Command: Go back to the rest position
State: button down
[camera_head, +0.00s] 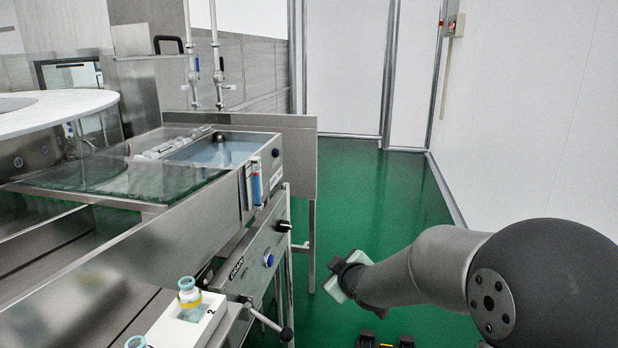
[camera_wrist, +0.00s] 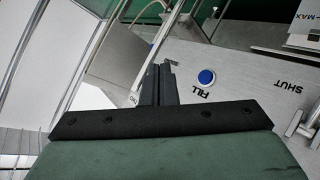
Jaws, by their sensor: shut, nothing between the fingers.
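My gripper (camera_head: 337,266) is at the end of my arm, which reaches in from the right in the head view. It is over the green floor, to the right of the washer's front panel (camera_head: 252,262) and apart from it. In the wrist view the two dark fingers of my gripper (camera_wrist: 160,84) lie together, shut and empty.
The washer has a water basin (camera_head: 222,152) and a black knob (camera_head: 283,226). A white holder (camera_head: 192,324) with glass bottles (camera_head: 189,294) stands at the lower left. A lever handle (camera_head: 286,334) sticks out below. The green floor (camera_head: 385,195) behind is clear up to the white wall (camera_head: 530,110).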

jog(key=s+d+r+m+g+h+p, duration=0.1)
jog(key=s+d+r+m+g+p, duration=0.2)
jog(key=s, duration=0.8)
jog(key=s+d+r+m+g+h+p, duration=0.1)
jog(key=s+d+r+m+g+p, duration=0.2)
jog(key=s, duration=0.9)
jog(key=s+d+r+m+g+h+p, duration=0.1)
jog(key=s+d+r+m+g+p, duration=0.2)
jog(key=s+r+p, duration=0.4)
jog(key=s+m+g+p, duration=0.1)
jog(key=s+g, duration=0.1)
jog(key=s, duration=0.3)
jog(key=shift+r, duration=0.25)
jog(key=shift+w, duration=0.1)
